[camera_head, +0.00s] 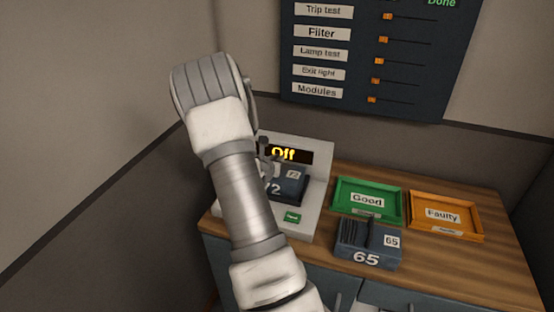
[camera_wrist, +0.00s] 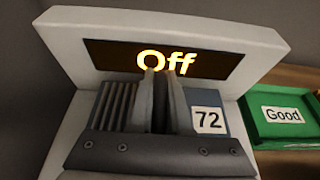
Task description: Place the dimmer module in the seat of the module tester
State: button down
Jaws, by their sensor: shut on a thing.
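The dimmer module marked 72 (camera_wrist: 209,145) is dark blue-grey with ribs on its left side; it also shows in the camera_head view (camera_head: 290,186), partly behind my arm. My gripper (camera_wrist: 163,100) is shut on the middle of this module; a small part of it shows in the camera_head view (camera_head: 266,150). The module is at the seat of the light grey module tester (camera_head: 320,165), in front of its display, which reads "Off" in yellow. The tester fills much of the camera_wrist view (camera_wrist: 60,100). I cannot tell whether the module rests fully in the seat, because its underside is hidden.
A second module marked 65 (camera_head: 368,242) stands on the wooden counter (camera_head: 500,260). Behind it are a green "Good" tray (camera_head: 342,206) and an orange "Faulty" tray (camera_head: 478,236), right of the tester. A small green button (camera_head: 292,217) is on the tester's front. A wall panel (camera_head: 420,85) has several sliders.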

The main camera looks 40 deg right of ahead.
jog(key=shift+r, duration=0.1)
jog(key=c, duration=0.9)
grip_release()
jog(key=shift+f, duration=0.2)
jog(key=shift+o, duration=0.2)
